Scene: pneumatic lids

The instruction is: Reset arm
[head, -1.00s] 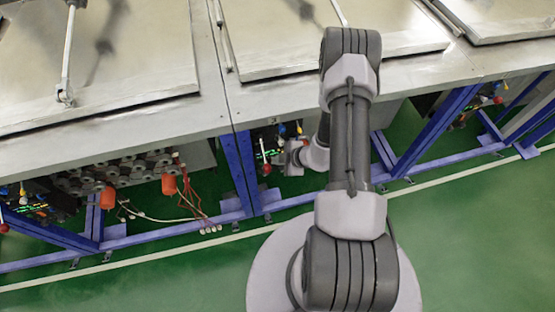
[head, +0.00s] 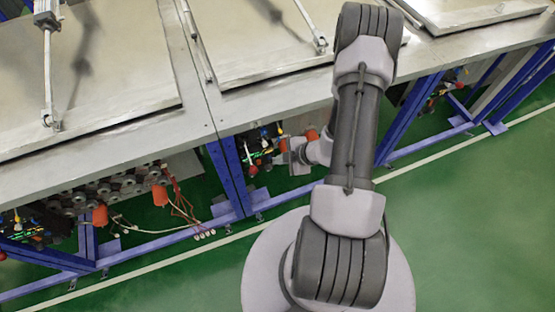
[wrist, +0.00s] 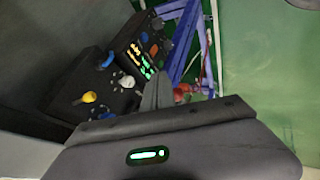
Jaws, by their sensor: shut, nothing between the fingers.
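My arm stretches up the middle of the head view. My gripper (head: 283,148) is partly hidden at its end, low at the front of the lidded bench, close to a control panel (head: 258,146) with coloured knobs. In the wrist view, my gripper (wrist: 158,88) has its grey fingers together with nothing held. The panel (wrist: 110,75) is to their upper left, with yellow, white and blue knobs and lit green and orange marks. I cannot tell the exact gap between fingers and panel.
Flat lids (head: 85,60) with pneumatic rods (head: 48,65) lie shut on the long metal bench. Blue frame legs (head: 228,172), orange cylinders (head: 160,195) and loose hoses (head: 178,205) are below. The green floor (head: 480,220) at right is clear.

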